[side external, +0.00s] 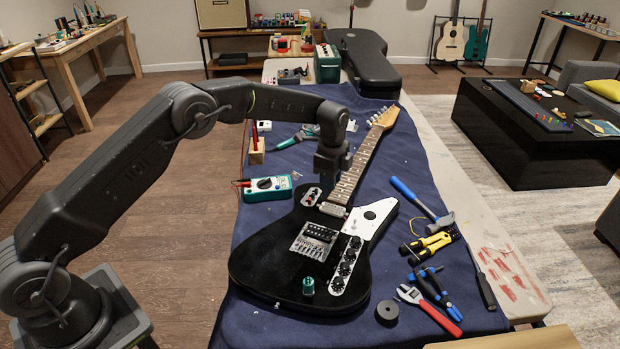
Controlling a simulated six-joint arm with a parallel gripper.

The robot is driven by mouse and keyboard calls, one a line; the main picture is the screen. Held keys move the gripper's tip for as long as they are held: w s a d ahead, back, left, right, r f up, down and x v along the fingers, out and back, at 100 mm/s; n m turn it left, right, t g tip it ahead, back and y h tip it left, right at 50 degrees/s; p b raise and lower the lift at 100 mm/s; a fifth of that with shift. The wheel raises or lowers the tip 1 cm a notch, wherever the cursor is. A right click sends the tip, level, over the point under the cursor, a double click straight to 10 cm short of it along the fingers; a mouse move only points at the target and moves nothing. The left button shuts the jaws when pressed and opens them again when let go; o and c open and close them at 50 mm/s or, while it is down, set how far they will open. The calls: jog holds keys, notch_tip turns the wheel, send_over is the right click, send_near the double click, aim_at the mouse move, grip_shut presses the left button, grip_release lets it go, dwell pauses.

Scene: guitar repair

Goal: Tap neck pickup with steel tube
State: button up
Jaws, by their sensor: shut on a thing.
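The black electric guitar (262,262) lies face up on a blue cloth, its neck pointing to the back right. Its neck pickup (333,209) is a small pale-metal unit at the body end of the fretboard. My gripper (326,178) points down just above and behind this pickup, beside the neck's left edge. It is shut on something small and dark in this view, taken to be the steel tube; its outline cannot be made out. Whether it touches the guitar cannot be told. The bridge pickup (320,232) lies nearer the camera.
A teal multimeter (267,188) lies left of the guitar. A small green cylinder (308,286) stands on the guitar body. A hammer (420,200), pliers (432,290), a wrench (428,308) and a dark roll (387,312) lie to the right. A guitar case (362,60) is at the back.

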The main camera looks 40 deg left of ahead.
aim_at(333, 208)
jog(key=shift+w+d+f, duration=0.25)
jog(key=shift+w+d, duration=0.05)
jog(key=shift+w, duration=0.05)
jog(key=shift+f, duration=2.8)
jog(key=o, duration=0.4)
jog(key=c, duration=0.3)
jog(key=shift+f, duration=0.6)
jog(key=shift+r, duration=3.55)
